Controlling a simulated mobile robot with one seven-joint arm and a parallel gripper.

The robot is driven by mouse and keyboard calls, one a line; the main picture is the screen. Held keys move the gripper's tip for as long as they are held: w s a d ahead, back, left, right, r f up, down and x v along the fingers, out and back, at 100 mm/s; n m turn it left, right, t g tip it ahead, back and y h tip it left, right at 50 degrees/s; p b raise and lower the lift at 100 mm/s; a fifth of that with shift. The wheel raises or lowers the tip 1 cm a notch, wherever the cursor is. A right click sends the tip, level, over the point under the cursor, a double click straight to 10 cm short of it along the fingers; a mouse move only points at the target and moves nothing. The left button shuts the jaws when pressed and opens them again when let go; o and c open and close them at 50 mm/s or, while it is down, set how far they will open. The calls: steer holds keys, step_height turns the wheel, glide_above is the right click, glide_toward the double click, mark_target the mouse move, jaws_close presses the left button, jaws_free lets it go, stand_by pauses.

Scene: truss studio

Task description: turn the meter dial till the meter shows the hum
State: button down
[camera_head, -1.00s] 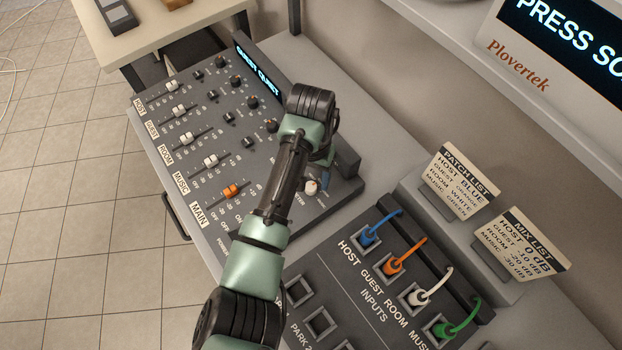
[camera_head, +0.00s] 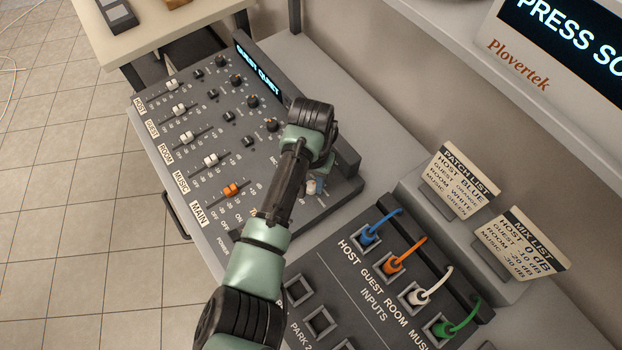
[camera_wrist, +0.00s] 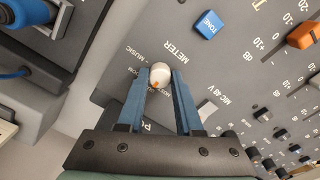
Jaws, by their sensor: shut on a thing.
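The meter dial (camera_wrist: 160,72) is a small round white knob with an orange mark, beside the word METER in the wrist view. The mark is on the dial's lower side in that picture. My gripper (camera_wrist: 160,82) is shut on the dial, one blue finger on each side. In the head view my gripper (camera_head: 315,186) is at the near right of the mixing desk, and the fingers and wrist hide most of the dial. The desk's meter display (camera_head: 257,68) shows blue letters that seem to read GUEST QUIET.
Several faders, including an orange one (camera_head: 231,189), lie left of my arm. A blue TONE knob (camera_wrist: 208,25) sits near the dial. The patch panel with coloured plugs (camera_head: 397,262) is at the near right. Two cards (camera_head: 463,182) stand behind it.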

mark_target(311, 185)
steer(key=shift+r+m, duration=0.1)
steer(key=shift+m, duration=0.3)
steer(key=m+p, duration=0.1)
steer(key=m, duration=0.2)
steer(key=m+p, duration=0.1)
steer(key=m, duration=0.3)
steer(key=shift+m+p, duration=0.3)
steer(key=shift+m, duration=0.1)
stand_by(0.5)
steer(key=c, duration=0.6)
jaws_free()
step_height(311, 185, up, 13)
steer(key=shift+f+b, duration=0.1)
steer(key=shift+b, duration=0.2)
